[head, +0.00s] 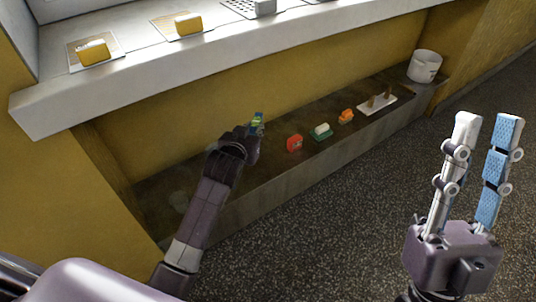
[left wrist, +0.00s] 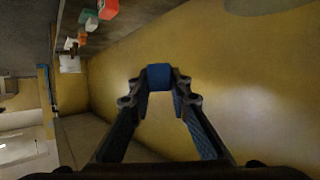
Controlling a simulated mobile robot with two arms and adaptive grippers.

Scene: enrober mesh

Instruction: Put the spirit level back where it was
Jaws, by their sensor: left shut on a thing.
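A small blue piece with a yellow-green patch, which looks like the spirit level (head: 258,121), is at the tip of my left gripper (head: 250,137). In the left wrist view its blue end (left wrist: 159,76) sits between the two fingertips, which are shut on it. In the head view it shows in front of the yellow wall, over the back of the dark lower ledge (head: 232,184). Whether it touches the ledge I cannot tell. The gripper hides part of it. My right gripper (head: 486,125) is open and empty, above the speckled floor at the right.
On the ledge, right of my left gripper, stand a red item (head: 295,143), a green-and-white item (head: 321,131), an orange item (head: 346,116), a white board with brown pegs (head: 364,108) and a white bucket (head: 424,66). A white upper shelf (head: 140,78) overhangs, holding yellow blocks (head: 93,52).

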